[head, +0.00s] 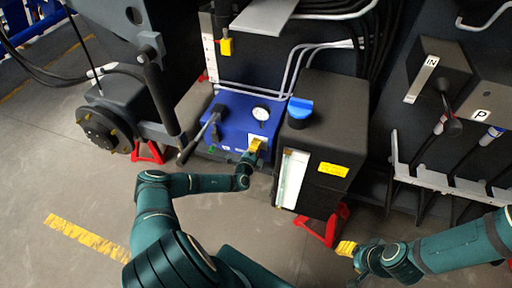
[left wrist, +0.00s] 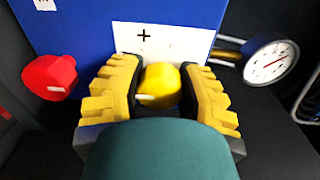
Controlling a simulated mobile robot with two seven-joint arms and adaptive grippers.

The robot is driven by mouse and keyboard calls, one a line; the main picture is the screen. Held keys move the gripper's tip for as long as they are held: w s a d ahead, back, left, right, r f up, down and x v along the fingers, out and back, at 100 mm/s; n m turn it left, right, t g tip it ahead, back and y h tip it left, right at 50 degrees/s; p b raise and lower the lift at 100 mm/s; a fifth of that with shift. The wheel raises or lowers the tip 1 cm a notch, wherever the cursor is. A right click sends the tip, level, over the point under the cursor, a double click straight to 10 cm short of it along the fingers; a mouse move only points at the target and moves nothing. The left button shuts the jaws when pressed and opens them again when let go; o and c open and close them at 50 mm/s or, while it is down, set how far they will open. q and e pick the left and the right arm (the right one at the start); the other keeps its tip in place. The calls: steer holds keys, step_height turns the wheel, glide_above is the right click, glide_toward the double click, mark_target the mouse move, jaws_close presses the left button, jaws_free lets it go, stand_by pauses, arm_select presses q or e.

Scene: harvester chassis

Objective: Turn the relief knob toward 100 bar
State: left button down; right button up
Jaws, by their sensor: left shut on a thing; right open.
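The yellow relief knob (left wrist: 160,86) sits in front of a white plate with a plus mark (left wrist: 150,40) on the blue unit (head: 232,118). My left gripper (left wrist: 162,92) is shut around the knob, one yellow finger on each side. In the head view my left gripper (head: 256,146) is at the right part of the blue unit's front. A round white pressure gauge (left wrist: 270,62) with a red needle is right of the knob; it also shows in the head view (head: 261,113). Its reading is too small to tell. My right gripper (head: 346,248) is open and empty, low over the floor.
A red knob (left wrist: 50,76) is left of the yellow knob. A black lever (head: 200,135) stands out at the blue unit's left. A black tank (head: 335,125) with a blue cap (head: 300,107) stands close on the right. Open floor lies in front.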

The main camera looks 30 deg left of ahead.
arm_select(q)
steer(key=shift+n, duration=0.9)
steer(key=c, duration=0.5)
jaws_free()
steer(key=shift+s, duration=0.1)
steer(key=v, duration=1.2)
